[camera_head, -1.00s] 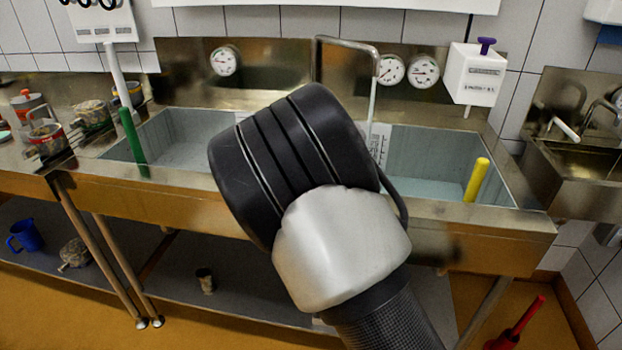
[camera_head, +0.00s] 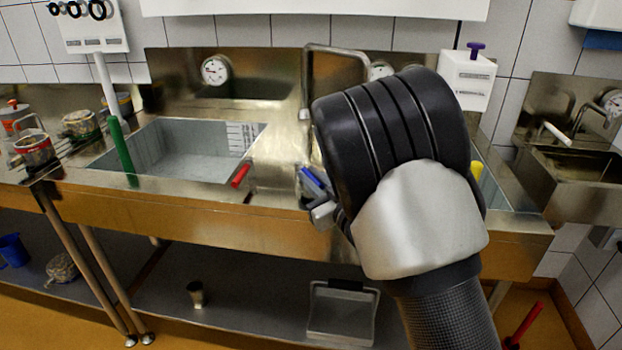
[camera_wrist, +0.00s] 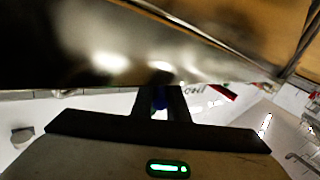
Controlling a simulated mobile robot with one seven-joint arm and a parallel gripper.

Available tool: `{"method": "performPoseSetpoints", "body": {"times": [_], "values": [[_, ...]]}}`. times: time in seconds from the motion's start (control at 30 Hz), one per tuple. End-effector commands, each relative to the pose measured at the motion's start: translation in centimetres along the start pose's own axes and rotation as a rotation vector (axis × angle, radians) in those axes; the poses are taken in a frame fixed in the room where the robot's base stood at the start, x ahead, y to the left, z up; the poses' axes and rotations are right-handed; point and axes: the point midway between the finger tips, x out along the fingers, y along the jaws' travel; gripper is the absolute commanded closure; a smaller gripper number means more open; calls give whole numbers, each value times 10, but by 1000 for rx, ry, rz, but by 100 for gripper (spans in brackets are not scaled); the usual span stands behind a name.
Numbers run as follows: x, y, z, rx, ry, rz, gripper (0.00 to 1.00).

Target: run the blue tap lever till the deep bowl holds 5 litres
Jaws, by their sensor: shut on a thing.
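The blue tap lever (camera_head: 313,179) stands at the sink's front edge. My gripper (camera_head: 318,196) is shut on it, and a bit of blue shows between the fingers in the wrist view (camera_wrist: 159,98). The bent metal tap (camera_head: 335,49) rises behind, its outlet end partly hidden by my arm. The left bowl (camera_head: 180,150) shows a grey floor and a marked scale on its wall; I cannot read a water level. The right bowl (camera_head: 494,190) is mostly hidden by my arm, so its level and any stream into it are hidden. I cannot tell which bowl is the deep one.
A red lever (camera_head: 240,176) stands left of the blue one. A green handle (camera_head: 122,148) leans at the left bowl, and a yellow handle (camera_head: 477,170) shows at the right. Round dials (camera_head: 215,69) are on the back panel. A clear tub (camera_head: 341,312) sits on the shelf below.

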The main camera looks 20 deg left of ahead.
Motion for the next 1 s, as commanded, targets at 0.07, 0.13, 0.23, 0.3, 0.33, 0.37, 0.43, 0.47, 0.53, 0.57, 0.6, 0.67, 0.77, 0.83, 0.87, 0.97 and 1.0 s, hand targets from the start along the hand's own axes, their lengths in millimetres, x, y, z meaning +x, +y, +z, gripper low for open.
{"method": "performPoseSetpoints", "body": {"times": [0.07, 0.13, 0.23, 0.3, 0.33, 0.37, 0.43, 0.47, 0.53, 0.57, 0.6, 0.67, 0.77, 0.83, 0.87, 0.97, 1.0], "values": [[-1, -1, 2, 0, -6, -1, 100], [-1, -1, 2, 0, -6, 0, 74], [0, 0, 2, 0, -4, 0, 68], [0, 0, 1, 0, -3, 0, 68], [0, 0, 1, 0, -3, 0, 68], [0, 0, 1, 0, -3, 0, 68], [0, 0, 1, 0, -2, 0, 68], [-1, 0, 1, 0, -2, 0, 68], [-3, 0, 0, 1, -2, 1, 68], [-6, 1, 0, 1, -2, 2, 68], [-10, 1, 0, 1, -2, 2, 68], [-18, 1, 0, 2, -4, 3, 68], [-39, 2, 0, 3, -4, 4, 68], [-57, 2, 0, 3, -5, 5, 68], [-64, 2, -1, 4, -4, 5, 68], [-89, 1, 0, 4, -5, 5, 68], [-99, 1, 0, 3, -5, 4, 68]]}}
